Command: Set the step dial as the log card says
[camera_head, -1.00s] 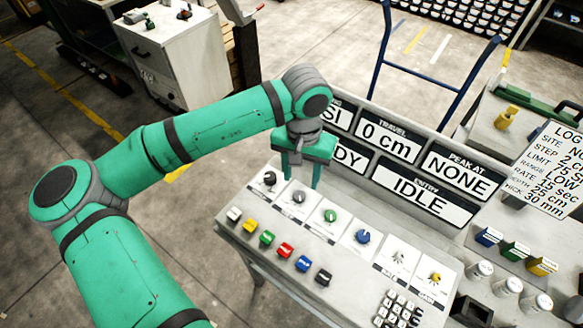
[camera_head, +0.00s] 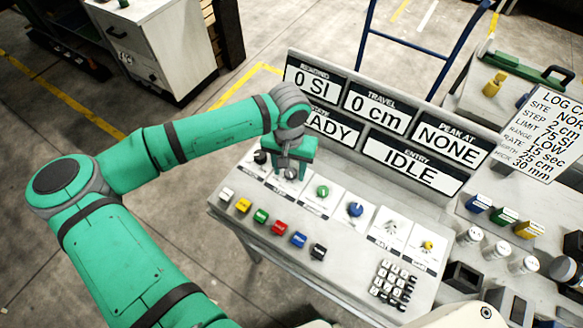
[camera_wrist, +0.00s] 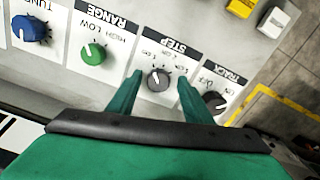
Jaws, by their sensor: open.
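The step dial (camera_wrist: 158,79) is a grey knob with a white pointer mark on a plate labelled STEP, upside down in the wrist view. Its small scale marks are too blurred to read surely. My gripper (camera_wrist: 159,84) is open, with one green finger on each side of the dial; I cannot tell whether they touch it. In the head view, my gripper (camera_head: 291,160) is low over the step dial (camera_head: 291,174) and partly hides its plate. The log card (camera_head: 538,140) at the right reads STEP 2 cm.
The dark track dial (camera_wrist: 215,102) and green range dial (camera_wrist: 94,54) flank the step dial closely. A blue tune dial (camera_head: 355,209) is farther along. Coloured buttons (camera_head: 279,229) line the panel's front. The display board (camera_head: 400,105) stands behind, reading IDLE under ENTRY.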

